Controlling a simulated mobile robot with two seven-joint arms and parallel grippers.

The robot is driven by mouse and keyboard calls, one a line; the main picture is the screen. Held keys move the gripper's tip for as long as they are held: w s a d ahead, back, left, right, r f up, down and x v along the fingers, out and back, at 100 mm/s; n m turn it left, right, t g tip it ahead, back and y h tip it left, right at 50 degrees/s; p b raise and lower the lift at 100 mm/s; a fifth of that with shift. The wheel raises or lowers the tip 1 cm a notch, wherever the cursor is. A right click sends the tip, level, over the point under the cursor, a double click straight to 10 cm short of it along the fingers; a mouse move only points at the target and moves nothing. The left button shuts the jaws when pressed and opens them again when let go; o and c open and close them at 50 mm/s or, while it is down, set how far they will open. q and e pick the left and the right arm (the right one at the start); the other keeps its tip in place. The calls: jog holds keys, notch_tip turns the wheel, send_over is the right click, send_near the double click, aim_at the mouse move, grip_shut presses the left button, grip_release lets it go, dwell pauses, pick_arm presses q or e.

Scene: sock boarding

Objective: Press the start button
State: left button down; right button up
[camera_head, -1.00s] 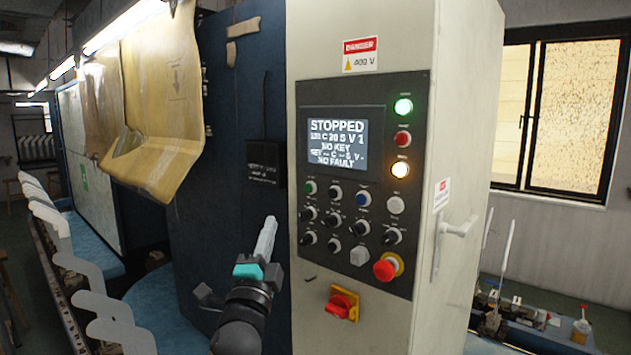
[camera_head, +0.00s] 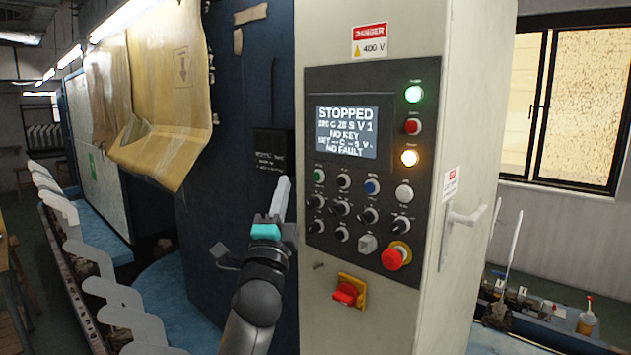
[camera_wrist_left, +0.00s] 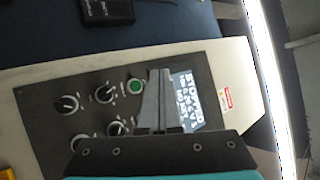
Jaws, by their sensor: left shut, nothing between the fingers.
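The control panel (camera_head: 330,258) is on the front of a pale cabinet. Its green button (camera_head: 319,176) sits at the upper left of the knob rows, below the screen (camera_head: 347,132), which reads STOPPED, NO KEY and NO FAULT. The green button also shows in the left wrist view (camera_wrist_left: 135,86), just beside my fingers. My left gripper (camera_head: 282,186) is shut and empty, pointing up, left of the panel in the head view. Whether it touches anything cannot be told, but it looks apart from the panel. My right gripper is not in view.
A red mushroom button (camera_head: 392,258), a blue button (camera_head: 371,187) and several black knobs share the panel. A red rotary switch (camera_head: 348,293) sits below. A cabinet handle (camera_head: 466,216) sticks out at the right. A yellowish sheet (camera_head: 165,100) hangs at the left.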

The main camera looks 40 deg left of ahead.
aim_at(316, 177)
pick_arm(q)
jog(key=shift+w+d+b, duration=0.15)
jog(key=shift+w+b, duration=0.45)
jog(key=shift+w, duration=0.9)
jog(key=shift+w+d+b, duration=0.15)
jog(key=shift+w+b, duration=0.45)
jog(key=shift+w, duration=0.9)
jog(key=shift+w, duration=0.1)
jog(key=shift+w, duration=0.3)
jog(key=shift+w+b, duration=0.45)
jog(key=shift+b, duration=0.05)
jog(key=shift+s, duration=0.1)
dwell(0.3)
jog(key=shift+s+p, duration=0.45)
jog(key=shift+s, duration=0.3)
